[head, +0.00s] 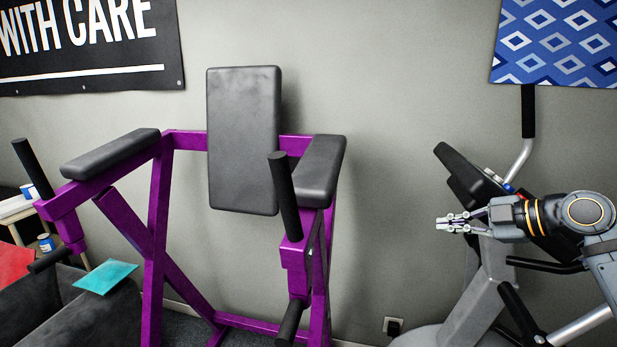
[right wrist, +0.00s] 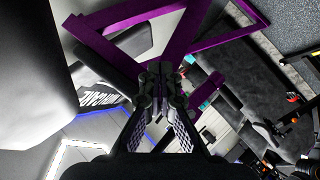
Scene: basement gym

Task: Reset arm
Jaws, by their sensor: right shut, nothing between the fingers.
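My right gripper (head: 452,223) reaches in from the right edge in the head view, pointing left, in front of the grey exercise machine (head: 478,290). It is shut and empty. In the right wrist view its dark fingers (right wrist: 160,95) come together in the middle of the picture, with the purple frame of the gym station beyond them. My right arm bends down from the wrist to the right edge. My left gripper is not in view.
A purple gym station (head: 160,230) with a black backrest (head: 243,140) and arm pads stands left of my right gripper. A dark box (head: 85,320) with a teal item (head: 105,277) is at lower left. Bare wall lies between station and machine.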

